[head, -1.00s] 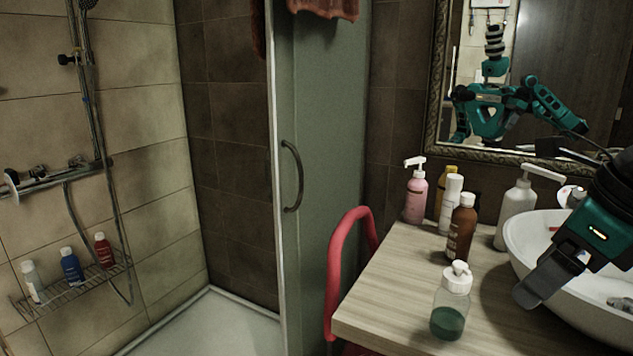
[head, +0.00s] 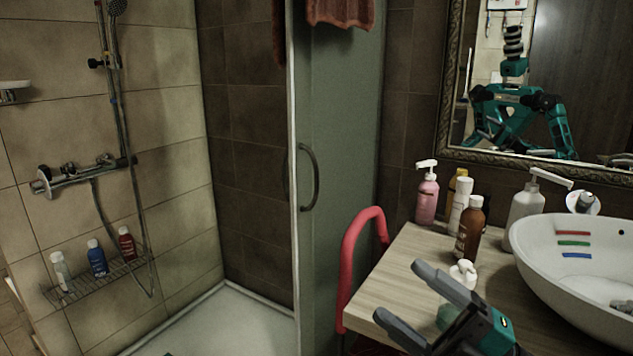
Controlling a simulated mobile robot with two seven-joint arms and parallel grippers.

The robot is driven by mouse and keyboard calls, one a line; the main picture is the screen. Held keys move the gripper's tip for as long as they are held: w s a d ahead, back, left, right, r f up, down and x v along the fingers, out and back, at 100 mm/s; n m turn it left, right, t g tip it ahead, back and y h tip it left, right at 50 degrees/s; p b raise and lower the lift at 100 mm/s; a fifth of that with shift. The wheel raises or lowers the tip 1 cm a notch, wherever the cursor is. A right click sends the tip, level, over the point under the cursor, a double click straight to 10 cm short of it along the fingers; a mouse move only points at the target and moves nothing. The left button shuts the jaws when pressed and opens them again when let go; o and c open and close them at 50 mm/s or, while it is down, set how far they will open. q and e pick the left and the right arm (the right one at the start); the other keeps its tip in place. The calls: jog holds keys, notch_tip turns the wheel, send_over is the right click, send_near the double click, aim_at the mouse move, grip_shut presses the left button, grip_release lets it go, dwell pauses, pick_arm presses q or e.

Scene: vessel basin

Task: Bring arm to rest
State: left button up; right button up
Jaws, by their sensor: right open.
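My right gripper (head: 408,294) is low in the head view, in front of the wooden counter's near edge. Its two dark fingers are spread apart with nothing between them. The gripper covers most of the clear bottle of green liquid; the bottle's white pump top (head: 463,272) shows behind the upper finger. I cannot tell whether the gripper touches that bottle. My left gripper is not in view.
A pink pump bottle (head: 427,197), a brown bottle (head: 470,230) and a white dispenser (head: 525,205) stand on the counter (head: 400,272). The white basin (head: 560,268) is at right, with coloured strips inside. A red rail (head: 352,262) stands left of the counter.

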jog(key=w+d+f+m+t+h, duration=0.1)
jog(key=d+f+m+t+h, duration=0.15)
jog(key=f+m+h, duration=0.35)
jog(key=w+d+f+m+t+h, duration=0.1)
jog(key=d+f+m+t+h, duration=0.1)
jog(key=f+m+t+h, duration=0.45)
jog(key=s+f+m+g+h, duration=0.2)
jog(key=s+f+m+g, duration=0.3)
jog(key=f, duration=0.5)
jog(key=s+d+f+m+g+h+p, duration=0.1)
jog(key=s+f+m+g+h, duration=0.2)
jog(key=f, duration=0.7)
jog(key=s+m+g, duration=0.2)
jog(key=s+m, duration=0.2)
jog(key=s, duration=0.1)
jog(key=shift+d+f, duration=0.15)
jog(key=shift+d, duration=0.05)
